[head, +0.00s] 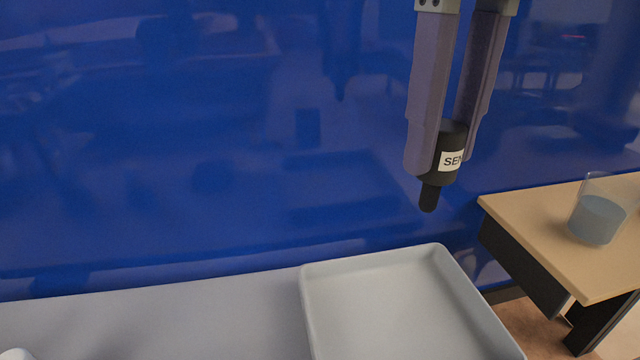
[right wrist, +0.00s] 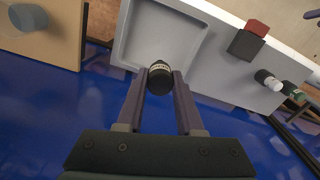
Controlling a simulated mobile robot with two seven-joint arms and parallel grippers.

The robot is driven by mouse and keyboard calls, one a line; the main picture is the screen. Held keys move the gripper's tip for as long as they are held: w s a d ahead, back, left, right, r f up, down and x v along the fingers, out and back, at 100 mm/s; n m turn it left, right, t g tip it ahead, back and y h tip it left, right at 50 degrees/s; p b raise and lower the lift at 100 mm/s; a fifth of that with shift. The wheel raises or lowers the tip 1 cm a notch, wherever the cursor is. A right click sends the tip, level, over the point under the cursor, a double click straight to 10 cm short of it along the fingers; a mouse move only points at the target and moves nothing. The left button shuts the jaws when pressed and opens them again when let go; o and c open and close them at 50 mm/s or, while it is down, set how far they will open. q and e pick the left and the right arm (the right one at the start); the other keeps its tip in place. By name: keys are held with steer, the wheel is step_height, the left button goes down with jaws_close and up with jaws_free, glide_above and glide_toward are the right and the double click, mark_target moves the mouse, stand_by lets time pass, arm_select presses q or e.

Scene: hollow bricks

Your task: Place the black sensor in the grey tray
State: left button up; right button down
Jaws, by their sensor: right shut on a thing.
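The black sensor (head: 447,165) is a small dark cylinder with a white label and a narrower lower tip, hanging upright. My right gripper (head: 440,160) is shut on it and holds it in the air, above the level of the grey tray (head: 318,325). The sensor also shows between the fingertips in the right wrist view (right wrist: 160,80), where my right gripper (right wrist: 156,88) points toward the tray (right wrist: 124,40). The tray looks empty in the parts that show. My left gripper is in neither view.
A wooden side table (head: 535,215) with a glass of bluish liquid (head: 597,220) stands right of the tray. In the right wrist view, a red and black block (right wrist: 246,42) and a white-and-black cylinder (right wrist: 268,80) lie beyond the tray. A glossy blue wall (head: 200,150) stands behind.

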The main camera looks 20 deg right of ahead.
steer(key=shift+f+b, duration=4.2)
steer(key=shift+f, duration=3.65)
steer(key=shift+f, duration=0.1)
steer(key=c, duration=0.5)
jaws_free()
steer(key=shift+c, duration=0.2)
